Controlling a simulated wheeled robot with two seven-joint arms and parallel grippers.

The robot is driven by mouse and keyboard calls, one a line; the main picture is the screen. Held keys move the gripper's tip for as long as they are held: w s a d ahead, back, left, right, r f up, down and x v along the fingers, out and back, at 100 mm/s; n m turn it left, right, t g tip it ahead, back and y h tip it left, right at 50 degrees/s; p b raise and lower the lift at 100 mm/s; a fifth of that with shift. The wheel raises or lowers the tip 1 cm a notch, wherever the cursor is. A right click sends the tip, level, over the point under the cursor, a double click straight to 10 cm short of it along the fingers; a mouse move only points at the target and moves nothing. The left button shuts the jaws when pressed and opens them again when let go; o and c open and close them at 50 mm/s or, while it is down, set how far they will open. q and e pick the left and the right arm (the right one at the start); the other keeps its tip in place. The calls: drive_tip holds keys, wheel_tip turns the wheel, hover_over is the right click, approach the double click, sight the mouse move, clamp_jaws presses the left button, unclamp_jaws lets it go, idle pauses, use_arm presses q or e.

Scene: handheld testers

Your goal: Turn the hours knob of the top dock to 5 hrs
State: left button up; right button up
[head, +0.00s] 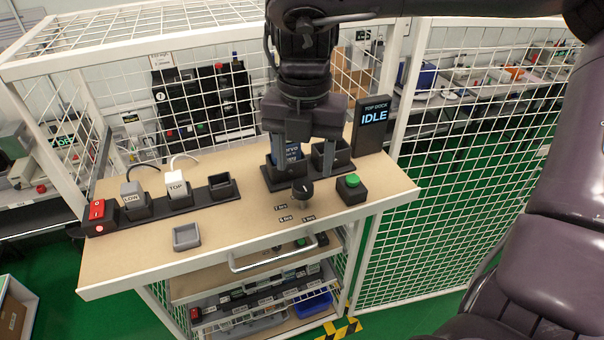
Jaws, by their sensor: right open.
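The hours knob (302,188) is a small black round knob near the front of the wooden bench. Small hour labels lie in front of it; the right-hand one (308,218) seems to read 5 hrs. I cannot tell which label the knob points at. The top dock (268,181) is a black two-slot tray behind the knob, with a blue-labelled device in its left slot. Its display (373,117) reads TOP DOCK IDLE. My right gripper (303,166) points down, open and empty, above and behind the knob, hiding part of the dock. My left gripper is out of view.
A green button (352,181) stands right of the knob. To the left are a red switch (97,211), LOW (132,194) and TOP (176,186) plugs, and a grey tray (186,236). White mesh fencing (450,190) stands behind and right. The bench's front left is clear.

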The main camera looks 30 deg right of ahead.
sight(302, 185)
drive_tip(key=f+p, duration=0.1)
drive_tip(key=f, duration=0.4)
drive_tip(key=shift+w, duration=0.2)
drive_tip(key=c, duration=1)
